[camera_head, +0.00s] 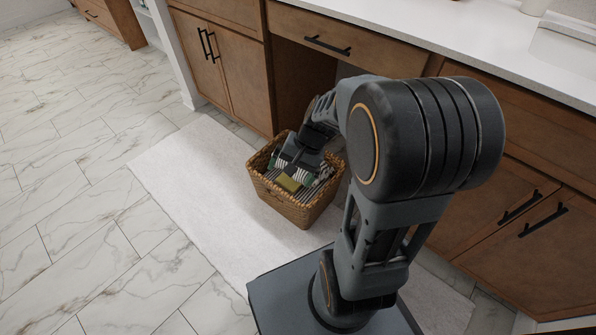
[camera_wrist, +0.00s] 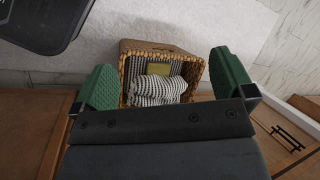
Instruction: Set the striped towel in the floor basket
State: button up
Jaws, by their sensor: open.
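The woven floor basket (camera_head: 288,204) stands on a pale rug in front of the cabinets; it also shows in the wrist view (camera_wrist: 190,53). The striped towel (camera_wrist: 158,93), black and white, lies bunched inside the basket. Striped fabric also shows at the basket's inside in the head view (camera_head: 323,176). My gripper (camera_wrist: 162,82) has its green fingers wide apart, one on each side of the basket in the wrist view, with nothing held between them. In the head view my gripper (camera_head: 291,170) is over the basket and hides part of its inside.
A small olive-yellow item (camera_head: 289,183) lies in the basket; it also shows in the wrist view (camera_wrist: 158,69). Brown cabinets (camera_head: 228,70) and a white counter (camera_head: 420,35) stand behind the basket. The rug (camera_head: 190,175) and marble floor (camera_head: 75,200) to the left are clear.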

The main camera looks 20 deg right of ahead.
jog(key=s+r+n+t+h, duration=0.2)
jog(key=s+r+n+h, duration=0.3)
jog(key=r+n, duration=0.1)
jog(key=shift+s+a+n, duration=0.35)
jog(key=shift+a+n, duration=0.1)
jog(key=shift+n, duration=0.35)
jog(key=shift+r, duration=0.2)
